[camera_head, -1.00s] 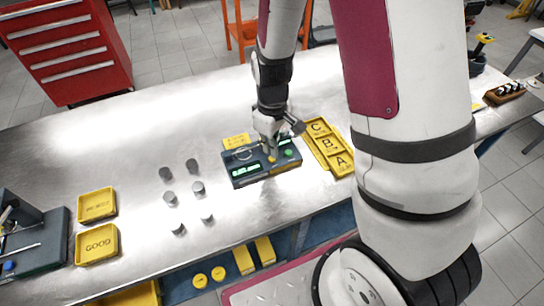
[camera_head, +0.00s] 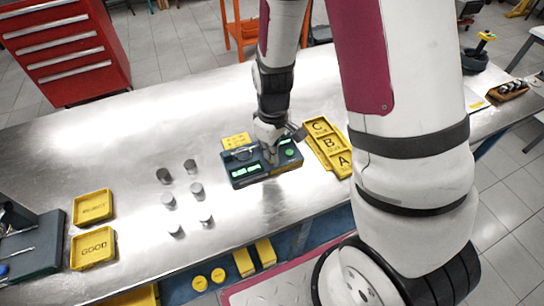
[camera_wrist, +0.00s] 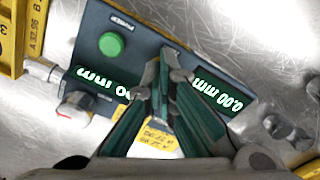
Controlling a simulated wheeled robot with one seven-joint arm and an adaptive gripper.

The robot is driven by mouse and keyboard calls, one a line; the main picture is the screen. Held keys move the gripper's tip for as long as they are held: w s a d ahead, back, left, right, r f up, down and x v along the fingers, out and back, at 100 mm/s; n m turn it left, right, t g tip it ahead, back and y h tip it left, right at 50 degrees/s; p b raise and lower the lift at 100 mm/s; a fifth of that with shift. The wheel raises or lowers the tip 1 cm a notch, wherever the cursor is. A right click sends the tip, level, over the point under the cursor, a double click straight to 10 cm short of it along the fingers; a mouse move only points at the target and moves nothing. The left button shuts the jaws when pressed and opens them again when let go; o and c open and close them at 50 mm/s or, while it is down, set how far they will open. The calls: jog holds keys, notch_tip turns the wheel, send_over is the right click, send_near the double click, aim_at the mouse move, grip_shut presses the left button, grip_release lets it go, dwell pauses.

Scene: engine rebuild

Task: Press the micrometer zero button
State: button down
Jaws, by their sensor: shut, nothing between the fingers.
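The micrometer unit (camera_head: 240,181) is a dark blue-grey box with lit green readouts on the bench. In the wrist view its panel (camera_wrist: 140,40) shows a green button (camera_wrist: 111,44) by a POWER label and a display reading 0.00 mm (camera_wrist: 218,88). My gripper (camera_head: 270,159) is shut and empty, pointing down over the unit's panel between the displays. In the wrist view the fingertips (camera_wrist: 165,72) meet at the panel. The zero button is hidden behind the fingers; I cannot tell whether they touch it.
Several grey cylinders (camera_head: 169,200) stand left of the unit. A yellow tray lettered A, B and C (camera_head: 329,143) lies close on its right. Yellow trays (camera_head: 92,249), one marked GOOD, sit at the left.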

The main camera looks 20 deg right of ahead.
jog(key=shift+r+p, duration=1.65)
jog(key=shift+r, duration=1.3)
jog(key=s+r+m+t, duration=0.2)
jog(key=s+r, duration=0.3)
jog(key=r, duration=0.6)
jog(key=s+r+m+t, duration=0.2)
jog(key=s+r, duration=0.2)
jog(key=r, duration=0.8)
jog(key=s+r+m+t, duration=0.1)
jog(key=s+r+m, duration=0.1)
jog(key=s+r, duration=0.3)
jog(key=s, duration=0.3)
jog(key=shift+s+t, duration=0.3)
